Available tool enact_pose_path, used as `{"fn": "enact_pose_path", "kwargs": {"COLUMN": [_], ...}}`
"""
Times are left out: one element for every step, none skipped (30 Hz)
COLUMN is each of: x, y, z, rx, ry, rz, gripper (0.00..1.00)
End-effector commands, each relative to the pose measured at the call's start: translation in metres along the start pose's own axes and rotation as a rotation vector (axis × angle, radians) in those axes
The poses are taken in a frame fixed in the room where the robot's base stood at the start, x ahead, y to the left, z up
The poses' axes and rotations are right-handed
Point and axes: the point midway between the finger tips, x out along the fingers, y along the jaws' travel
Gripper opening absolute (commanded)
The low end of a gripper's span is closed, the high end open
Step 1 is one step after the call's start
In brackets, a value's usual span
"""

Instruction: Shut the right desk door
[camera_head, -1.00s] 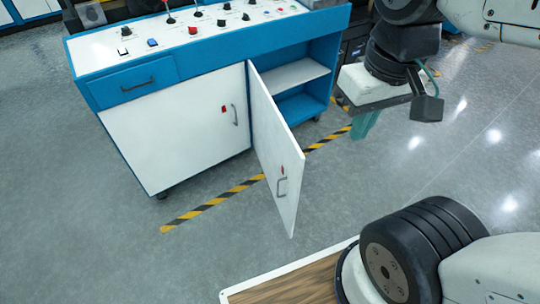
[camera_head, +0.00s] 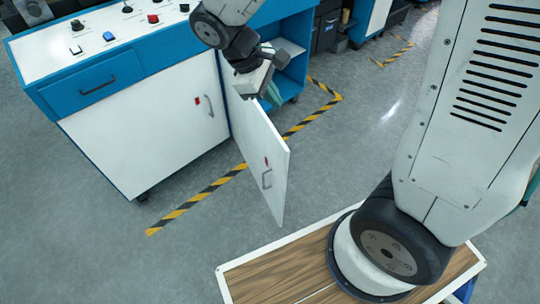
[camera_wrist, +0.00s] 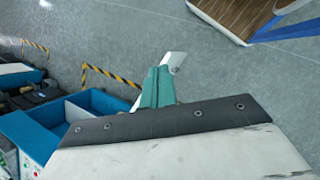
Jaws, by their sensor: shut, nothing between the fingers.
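The right desk door (camera_head: 262,160) is a white panel with a grey handle and a red lock. It stands wide open, swung out from the blue and white desk (camera_head: 50,50). My gripper (camera_head: 273,94) is by the upper part of the door, on its right, inner side. In the wrist view my teal fingers (camera_wrist: 158,86) are together and empty, and the door's white edge (camera_wrist: 174,61) shows just beyond them. I cannot tell whether they touch it. The open compartment (camera_head: 290,75) behind is partly hidden by my wrist.
The left desk door (camera_head: 150,125) is shut, with a drawer (camera_head: 95,85) above it. Yellow and black floor tape (camera_head: 200,197) runs under the open door. The grey floor in front of the desk is clear. Dark bins (camera_head: 330,35) stand at the back right.

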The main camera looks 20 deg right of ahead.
Motion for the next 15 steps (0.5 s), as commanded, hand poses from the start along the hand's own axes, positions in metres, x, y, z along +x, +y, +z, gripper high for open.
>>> {"fn": "enact_pose_path", "kwargs": {"x": [0.013, 0.020, 0.030, 0.037, 0.045, 0.057, 0.065, 0.073, 0.085, 0.093, 0.101, 0.111, 0.118, 0.124, 0.131], "y": [-0.005, -0.006, -0.010, -0.013, -0.016, -0.022, -0.026, -0.031, -0.037, -0.042, -0.046, -0.052, -0.056, -0.060, -0.065], "z": [-0.022, -0.034, -0.050, -0.062, -0.073, -0.088, -0.098, -0.109, -0.121, -0.130, -0.138, -0.147, -0.153, -0.159, -0.164], "rx": [-0.078, -0.122, -0.181, -0.224, -0.269, -0.329, -0.371, -0.413, -0.468, -0.506, -0.541, -0.586, -0.614, -0.642, -0.673], "ry": [-0.036, -0.054, -0.076, -0.091, -0.107, -0.129, -0.144, -0.158, -0.177, -0.189, -0.201, -0.216, -0.226, -0.233, -0.243], "rz": [0.024, 0.040, 0.061, 0.076, 0.092, 0.113, 0.127, 0.141, 0.159, 0.171, 0.182, 0.196, 0.205, 0.213, 0.223], "gripper": [0.00, 0.00, 0.00, 0.00, 0.00, 0.00, 0.00, 0.00, 0.00, 0.00, 0.00, 0.00, 0.00, 0.00, 0.00]}}
